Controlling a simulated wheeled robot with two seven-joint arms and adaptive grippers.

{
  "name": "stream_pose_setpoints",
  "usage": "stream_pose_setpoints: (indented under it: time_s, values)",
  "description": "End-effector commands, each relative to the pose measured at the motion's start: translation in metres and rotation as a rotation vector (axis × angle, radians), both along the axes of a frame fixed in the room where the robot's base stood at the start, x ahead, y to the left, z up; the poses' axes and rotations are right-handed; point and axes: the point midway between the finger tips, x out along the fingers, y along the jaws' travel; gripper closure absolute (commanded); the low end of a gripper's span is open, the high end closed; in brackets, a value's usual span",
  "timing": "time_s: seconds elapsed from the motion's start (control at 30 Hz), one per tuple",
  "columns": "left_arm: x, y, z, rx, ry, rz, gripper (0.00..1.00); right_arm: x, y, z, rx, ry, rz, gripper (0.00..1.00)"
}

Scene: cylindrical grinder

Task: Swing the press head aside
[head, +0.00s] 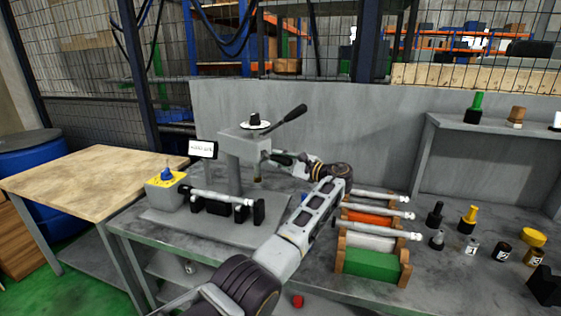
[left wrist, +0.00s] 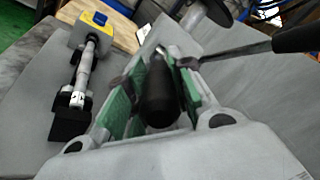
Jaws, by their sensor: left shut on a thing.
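The press head (head: 243,140) is a grey block on a grey column, with a round dial and black knob on top. A lever with a black grip (head: 292,113) slants up to its right. My left gripper (head: 290,161) reaches the right side of the head from the right. In the left wrist view my left gripper (left wrist: 155,100) has its green pads around a black handle (left wrist: 160,92) and is shut on it. The lever's black grip also shows in the left wrist view (left wrist: 296,38). My right gripper is not in view.
Below the head, a shaft (head: 222,197) lies on black supports beside a yellow-topped box (head: 166,187). A wooden rack (head: 340,258) with several shafts stands right of my arm. Small parts crowd the bench at right. A wooden table (head: 90,175) at left is clear.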

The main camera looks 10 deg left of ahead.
Motion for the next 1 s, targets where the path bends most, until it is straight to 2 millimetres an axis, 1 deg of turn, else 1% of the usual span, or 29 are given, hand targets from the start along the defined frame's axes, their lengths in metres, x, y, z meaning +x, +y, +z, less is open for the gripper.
stream_pose_setpoints:
  time_s: [0.17, 0.2, 0.33, 0.37, 0.57, 0.67, 0.77, 0.87, 1.0]
  values:
    - [-0.001, 0.001, -0.002, -0.001, 0.004, 0.005, 1.0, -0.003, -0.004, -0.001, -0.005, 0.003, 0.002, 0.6]
    - [-0.001, 0.001, -0.002, -0.001, 0.004, 0.005, 0.74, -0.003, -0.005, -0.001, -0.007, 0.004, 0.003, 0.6]
    - [-0.001, 0.001, -0.002, 0.0, 0.003, 0.005, 0.58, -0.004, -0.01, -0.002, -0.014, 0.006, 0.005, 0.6]
    - [-0.001, 0.001, -0.002, -0.001, 0.003, 0.004, 0.55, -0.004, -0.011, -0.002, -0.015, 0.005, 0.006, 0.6]
    - [-0.001, 0.001, -0.001, 0.0, 0.001, 0.003, 0.55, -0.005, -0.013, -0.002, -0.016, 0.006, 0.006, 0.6]
    - [-0.001, 0.0, 0.0, 0.0, 0.001, 0.003, 0.55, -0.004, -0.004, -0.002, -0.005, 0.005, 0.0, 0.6]
    - [-0.001, 0.0, 0.002, 0.0, 0.0, 0.002, 0.55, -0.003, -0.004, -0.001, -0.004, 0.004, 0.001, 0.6]
    - [0.0, 0.0, 0.006, 0.0, 0.0, 0.002, 0.55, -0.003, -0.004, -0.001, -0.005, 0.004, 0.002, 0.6]
    - [0.0, 0.0, 0.019, -0.001, -0.002, 0.002, 0.55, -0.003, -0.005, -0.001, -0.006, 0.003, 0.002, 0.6]
